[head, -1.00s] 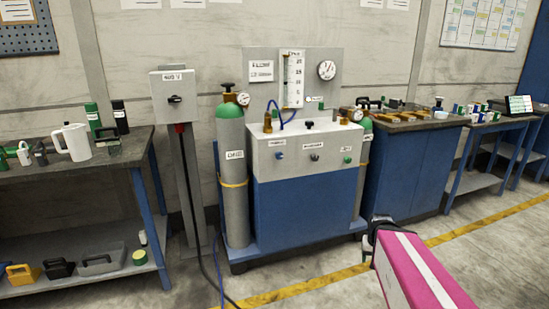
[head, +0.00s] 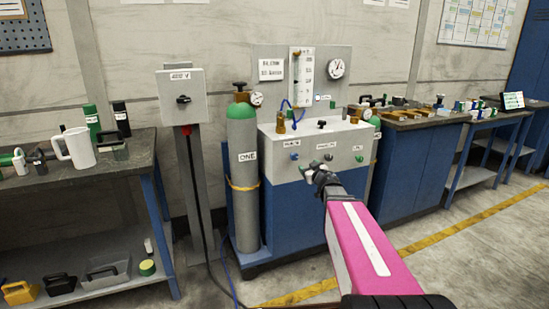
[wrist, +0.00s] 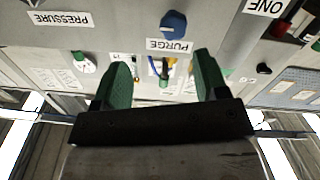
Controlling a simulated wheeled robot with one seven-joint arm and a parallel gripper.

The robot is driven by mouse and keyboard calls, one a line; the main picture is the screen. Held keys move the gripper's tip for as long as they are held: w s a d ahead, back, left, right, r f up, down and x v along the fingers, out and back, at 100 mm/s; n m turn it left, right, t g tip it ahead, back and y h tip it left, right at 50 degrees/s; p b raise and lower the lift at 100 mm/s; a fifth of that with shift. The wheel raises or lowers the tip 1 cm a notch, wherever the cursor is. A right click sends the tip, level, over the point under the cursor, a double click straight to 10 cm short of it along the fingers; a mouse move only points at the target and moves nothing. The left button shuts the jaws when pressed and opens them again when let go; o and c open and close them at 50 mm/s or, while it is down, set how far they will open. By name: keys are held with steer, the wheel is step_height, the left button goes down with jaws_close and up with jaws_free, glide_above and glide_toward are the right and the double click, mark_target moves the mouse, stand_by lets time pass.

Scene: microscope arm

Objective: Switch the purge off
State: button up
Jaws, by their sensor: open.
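The blue purge knob (head: 294,156) is on the pale front panel of the gas cabinet, under its label. In the wrist view, which is upside down, the blue knob (wrist: 173,24) shows near the top edge beside the PURGE label (wrist: 167,46). Which way the knob is turned is too small to tell. My gripper (head: 313,172) is in front of the panel, a little right of and below the knob in the head view. In the wrist view its green fingers (wrist: 160,65) are spread apart and empty, and the knob is beyond their tips, not between them.
A black knob (head: 328,157) and a green knob (head: 359,158) sit right of the purge knob. A grey gas cylinder (head: 244,205) labelled ONE stands at the left. A switch box (head: 183,94) and a bench (head: 90,170) are further left. Open floor lies in front.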

mark_target(296, 158)
steer(key=shift+n+y, duration=0.3)
steer(key=shift+y, duration=0.2)
steer(key=x, duration=0.5)
steer(key=a+x, duration=0.1)
steer(key=x, duration=0.5)
steer(key=shift+a+r, duration=0.15)
steer(key=shift+a, duration=0.1)
steer(key=c, duration=0.9)
